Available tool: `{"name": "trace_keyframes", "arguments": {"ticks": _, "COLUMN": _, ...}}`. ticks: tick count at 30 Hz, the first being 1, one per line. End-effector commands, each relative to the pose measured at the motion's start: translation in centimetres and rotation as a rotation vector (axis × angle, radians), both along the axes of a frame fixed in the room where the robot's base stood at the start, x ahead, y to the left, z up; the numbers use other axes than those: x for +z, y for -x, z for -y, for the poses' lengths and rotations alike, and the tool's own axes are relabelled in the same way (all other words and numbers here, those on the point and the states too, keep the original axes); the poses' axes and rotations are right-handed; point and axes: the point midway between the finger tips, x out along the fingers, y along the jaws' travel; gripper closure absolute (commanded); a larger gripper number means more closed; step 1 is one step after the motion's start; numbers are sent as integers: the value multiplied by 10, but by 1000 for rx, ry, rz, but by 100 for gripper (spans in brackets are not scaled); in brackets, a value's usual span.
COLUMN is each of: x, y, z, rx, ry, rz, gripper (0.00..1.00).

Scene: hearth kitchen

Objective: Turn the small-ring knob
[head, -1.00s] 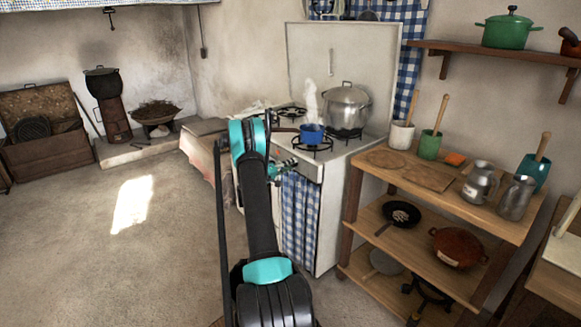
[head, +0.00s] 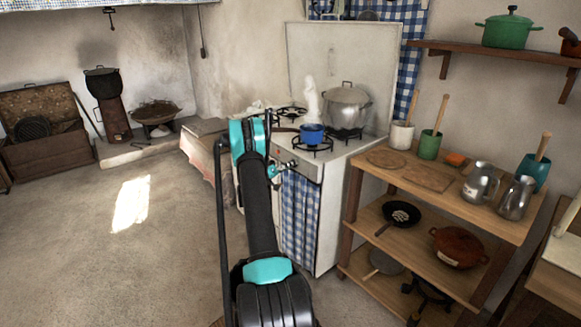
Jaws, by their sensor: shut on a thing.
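The white stove (head: 330,165) stands at the back, its front control panel (head: 311,169) facing me. My arm reaches up to the panel's left part. My gripper (head: 287,166) is at the panel there, small in view and partly hidden by my own arm. It is shut on a knob at the panel, taken to be the small-ring knob; the knob itself is mostly covered and its angle cannot be read. A blue pot (head: 312,134) sits on the front burner above, with white steam rising.
A large lidded metal pot (head: 346,108) stands on the stove behind the blue pot. A wooden shelf unit (head: 452,212) with pans and jugs is close on the right. The floor (head: 120,255) at left is clear.

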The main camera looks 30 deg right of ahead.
Motion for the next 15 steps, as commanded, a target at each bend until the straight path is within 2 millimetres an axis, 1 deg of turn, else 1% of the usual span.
{"name": "trace_keyframes", "arguments": {"ticks": 5, "x": -1, "y": 1, "z": -1, "rx": -1, "ry": -3, "rz": 1, "gripper": 96}}
{"name": "trace_keyframes", "arguments": {"ticks": 6, "x": -1, "y": 1, "z": -1, "rx": -1, "ry": -3, "rz": 1, "gripper": 63}}
{"name": "trace_keyframes", "arguments": {"ticks": 10, "x": -1, "y": 0, "z": 0, "rx": -1, "ry": -2, "rz": 1, "gripper": 47}}
{"name": "trace_keyframes", "arguments": {"ticks": 15, "x": 0, "y": 0, "z": 0, "rx": 0, "ry": -1, "rz": 0, "gripper": 46}}
